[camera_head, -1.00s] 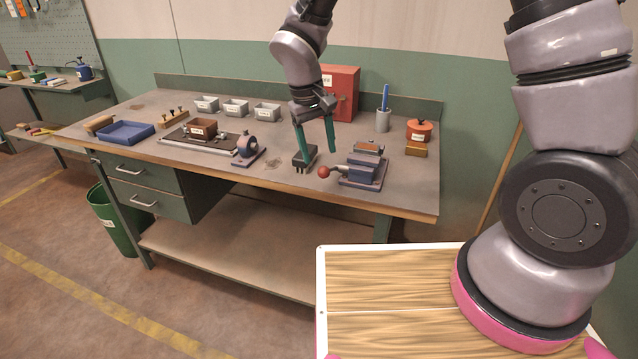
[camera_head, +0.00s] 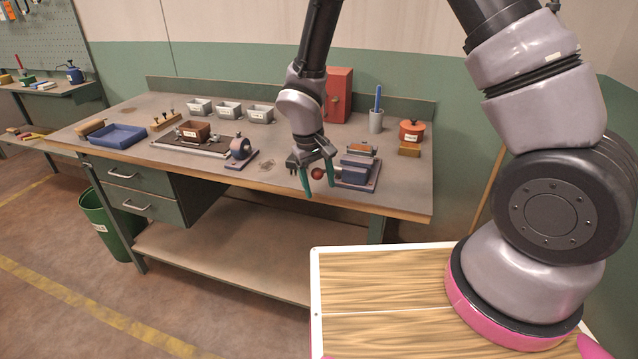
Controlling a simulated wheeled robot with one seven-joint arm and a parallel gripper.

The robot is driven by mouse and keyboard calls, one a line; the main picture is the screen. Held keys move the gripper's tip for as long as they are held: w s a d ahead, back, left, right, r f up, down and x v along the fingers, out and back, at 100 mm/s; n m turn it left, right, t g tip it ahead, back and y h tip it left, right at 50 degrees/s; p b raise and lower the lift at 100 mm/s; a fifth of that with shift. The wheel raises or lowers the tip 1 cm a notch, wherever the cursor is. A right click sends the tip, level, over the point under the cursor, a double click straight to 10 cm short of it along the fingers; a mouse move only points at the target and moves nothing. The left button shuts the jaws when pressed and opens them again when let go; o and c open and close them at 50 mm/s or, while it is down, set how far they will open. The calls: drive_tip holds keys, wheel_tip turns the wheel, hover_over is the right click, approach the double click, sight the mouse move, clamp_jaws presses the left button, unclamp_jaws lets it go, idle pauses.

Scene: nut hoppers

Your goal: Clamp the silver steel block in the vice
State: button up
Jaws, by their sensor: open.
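The vice (camera_head: 357,172) is a low blue-grey tool near the bench's front edge, right of the middle. A red ball knob (camera_head: 317,173) ends its handle at the left. My gripper (camera_head: 318,182) is open and points down, with its green fingers either side of the knob in the picture. I cannot tell whether they touch it. My gripper covers part of the bench left of the vice.
A blue-grey round-topped fixture (camera_head: 240,148) stands left of the vice. A brass-coloured block (camera_head: 409,150) and an orange pot (camera_head: 412,130) are to the right. A red cabinet (camera_head: 340,95) and a grey pen cup (camera_head: 376,121) stand behind. Grey bins (camera_head: 229,110) line the back.

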clamp_jaws()
idle(1.3)
